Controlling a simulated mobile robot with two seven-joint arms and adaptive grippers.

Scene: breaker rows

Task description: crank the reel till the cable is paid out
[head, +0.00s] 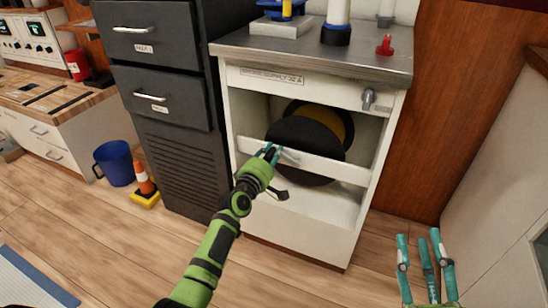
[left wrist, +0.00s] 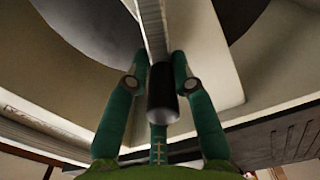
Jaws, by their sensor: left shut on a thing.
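The reel (head: 306,131) is a pair of large black discs with yellow cable (head: 327,117) wound between them. It stands inside an open-fronted white cabinet, partly behind a white crossbar. My left gripper (head: 270,152) is at the front of the reel, by the crossbar. In the left wrist view its fingers are closed around the crank's black handle (left wrist: 163,95), which sits at the end of a pale crank arm (left wrist: 153,35). The head view mostly hides the handle behind the gripper. My right gripper (head: 420,240) is open and empty at the lower right, apart from the cabinet.
The white cabinet (head: 258,79) has a grey knob (head: 368,97) at its upper right and a red item (head: 386,45) on top. Dark drawers (head: 150,60) stand to its left. A blue bucket (head: 115,164) and an orange cone (head: 143,180) are on the floor.

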